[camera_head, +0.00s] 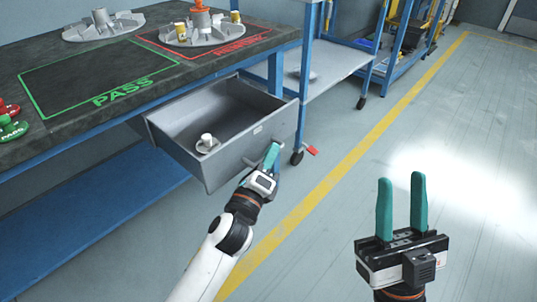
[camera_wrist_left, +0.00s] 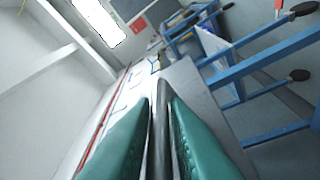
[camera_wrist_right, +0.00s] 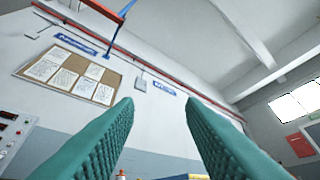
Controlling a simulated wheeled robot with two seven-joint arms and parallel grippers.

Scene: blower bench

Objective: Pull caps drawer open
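The grey caps drawer (camera_head: 222,168) under the bench is pulled well out, with its inside in plain view. A small white cap-like part (camera_head: 206,143) sits on its floor. My left gripper (camera_head: 272,156) is at the drawer's front face. In the left wrist view its teal fingers (camera_wrist_left: 161,100) are closed around a dark bar, the drawer handle (camera_wrist_left: 160,135). In the head view the fingers mostly hide the handle. My right gripper (camera_head: 402,185) is open and empty, raised over the floor at the right; its spread fingers also show in the right wrist view (camera_wrist_right: 158,108).
The dark bench top (camera_head: 60,60) carries a green PASS area (camera_head: 95,80), a red-outlined area, grey blower parts (camera_head: 103,27) and red and green items at the left edge. A blue-framed cart (camera_head: 335,62) stands behind the drawer. The floor (camera_head: 330,230) at right is clear.

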